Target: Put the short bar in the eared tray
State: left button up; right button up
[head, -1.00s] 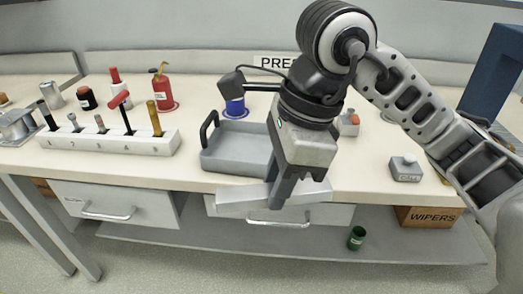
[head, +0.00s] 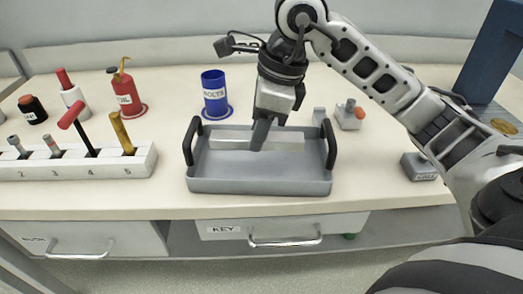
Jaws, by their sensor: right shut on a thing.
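The eared tray (head: 260,187) is a grey tray with two black handles, standing near the front edge of the bench. The short bar (head: 286,141) is a pale grey bar lying across the tray's back part, level and inside its outline. My right gripper (head: 259,138) points down into the tray and is shut on the bar near its middle. The fingers hide part of the bar. I cannot tell whether the bar touches the tray floor. My left gripper is not in view.
A blue bolts cup (head: 214,95) stands behind the tray. A red oil can (head: 126,92) and a white tool rack (head: 105,166) with several tools are to the left.

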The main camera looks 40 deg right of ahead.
send_over(258, 163)
jog(key=f, duration=0.3)
jog(key=s+f, duration=0.1)
jog(key=f, duration=0.1)
jog(key=shift+d, duration=0.2)
jog(key=shift+w+d+f+b, duration=0.1)
jog(key=shift+f+b, duration=0.1)
jog(key=shift+f, duration=0.65)
jog(key=shift+w+d+f+b, duration=0.1)
jog(key=shift+f+b, duration=0.05)
jog(key=shift+f, duration=0.7)
jog(key=shift+f, duration=0.1)
jog(key=shift+f, duration=0.15)
jog(key=o, duration=1.1)
jog(key=shift+c, duration=0.2)
